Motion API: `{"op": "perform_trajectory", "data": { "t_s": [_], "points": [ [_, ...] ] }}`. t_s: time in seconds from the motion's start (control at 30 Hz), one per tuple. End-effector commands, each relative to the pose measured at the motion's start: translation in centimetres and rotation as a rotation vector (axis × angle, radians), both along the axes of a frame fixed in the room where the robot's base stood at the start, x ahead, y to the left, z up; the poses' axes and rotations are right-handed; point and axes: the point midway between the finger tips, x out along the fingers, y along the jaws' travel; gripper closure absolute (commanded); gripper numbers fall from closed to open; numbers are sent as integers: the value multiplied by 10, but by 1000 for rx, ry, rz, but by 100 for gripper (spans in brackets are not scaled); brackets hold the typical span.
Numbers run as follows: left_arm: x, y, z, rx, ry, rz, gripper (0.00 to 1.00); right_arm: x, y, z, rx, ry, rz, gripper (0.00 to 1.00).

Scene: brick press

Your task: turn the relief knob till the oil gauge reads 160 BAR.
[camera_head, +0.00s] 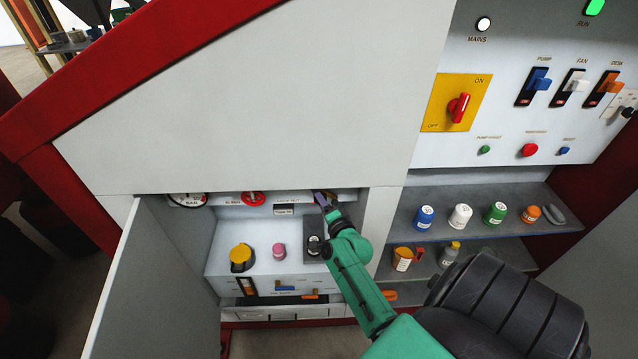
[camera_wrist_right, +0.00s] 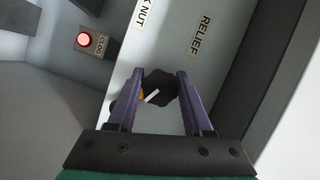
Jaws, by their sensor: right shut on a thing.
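The relief knob (camera_wrist_right: 160,87) is black with a white pointer mark, on a pale panel beside the RELIEF label (camera_wrist_right: 200,34). My right gripper (camera_wrist_right: 159,80) is shut on it, one purple finger on each side. In the head view my right gripper (camera_head: 321,200) reaches into the upper right of the open cabinet, hiding the knob there. A round white gauge (camera_head: 187,199) shows at the upper left of the cabinet, cut off by the panel edge above; its reading is too small to tell. My left gripper is not in view.
A red handwheel (camera_head: 253,198) sits between the gauge and my right gripper. A yellow knob (camera_head: 241,256) and pink knob (camera_head: 279,250) stand below. The open cabinet door (camera_head: 160,285) is at left.

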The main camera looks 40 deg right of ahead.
Motion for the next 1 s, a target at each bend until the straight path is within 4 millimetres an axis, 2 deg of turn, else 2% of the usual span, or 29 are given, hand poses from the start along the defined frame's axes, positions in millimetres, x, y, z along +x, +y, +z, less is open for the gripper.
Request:
{"op": "perform_trajectory", "data": {
  "t_s": [0.27, 0.3, 0.37, 0.67, 0.77, 0.87, 1.0],
  "points": [
    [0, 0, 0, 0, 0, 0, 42, 1, -2, 3, -5, -8, -5, 100],
    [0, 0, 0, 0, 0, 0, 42, 1, -3, 3, -5, -8, -5, 42],
    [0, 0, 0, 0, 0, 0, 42, 0, -2, 3, -5, -8, -5, 19],
    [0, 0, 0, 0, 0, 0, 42, 0, -1, 1, -1, -3, -2, 19],
    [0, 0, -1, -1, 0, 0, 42, -6, 1, 1, 0, -4, -1, 19],
    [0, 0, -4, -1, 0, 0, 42, -21, 5, 1, 0, -3, -2, 19],
    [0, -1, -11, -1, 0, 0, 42, -54, 14, 3, -1, -1, -3, 19]
  ]
}}
